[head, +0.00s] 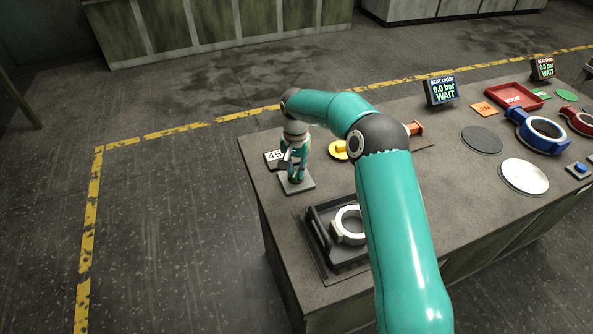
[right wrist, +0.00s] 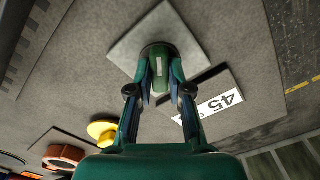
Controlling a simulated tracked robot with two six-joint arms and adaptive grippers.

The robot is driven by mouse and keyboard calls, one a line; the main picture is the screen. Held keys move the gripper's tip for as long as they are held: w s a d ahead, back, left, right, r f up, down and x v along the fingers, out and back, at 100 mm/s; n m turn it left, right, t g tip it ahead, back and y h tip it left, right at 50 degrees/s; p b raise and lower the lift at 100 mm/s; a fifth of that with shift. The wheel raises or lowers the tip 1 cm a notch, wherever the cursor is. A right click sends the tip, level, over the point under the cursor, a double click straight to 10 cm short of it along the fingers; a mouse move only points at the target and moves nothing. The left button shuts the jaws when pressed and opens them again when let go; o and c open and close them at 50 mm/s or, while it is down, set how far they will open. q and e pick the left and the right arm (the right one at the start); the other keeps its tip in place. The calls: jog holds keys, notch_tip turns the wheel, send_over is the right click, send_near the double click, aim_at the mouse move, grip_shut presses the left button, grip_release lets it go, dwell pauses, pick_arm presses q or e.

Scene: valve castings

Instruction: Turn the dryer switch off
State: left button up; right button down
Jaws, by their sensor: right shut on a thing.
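My right gripper (head: 297,170) points down at the left end of the bench, over a small grey square plate (head: 307,186). In the right wrist view, the right gripper (right wrist: 160,88) is shut on a short green cylinder (right wrist: 159,72), with one finger on each side. The cylinder stands on the same plate (right wrist: 190,30). I see no readable dryer label, and the fingers hide the cylinder in the head view. A sign reading 45 (head: 274,156) lies beside the plate; it also shows in the right wrist view (right wrist: 218,104). My left gripper is out of view.
A black tray (head: 316,232) with a white ring (head: 344,222) sits nearer the front edge, partly behind my right arm. A yellow round part (head: 338,150) lies right of the plate. Displays reading 0.0 bar WAIT (head: 441,91), coloured rings and discs occupy the bench's right side.

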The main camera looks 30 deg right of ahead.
aim_at(296, 171)
jog(key=n, duration=0.3)
jog(key=shift+n, duration=2.2)
jog(key=c, duration=1.1)
grip_release()
jog(key=shift+r, duration=0.1)
notch_tip(296, 171, up, 12)
jog(key=shift+f, duration=0.1)
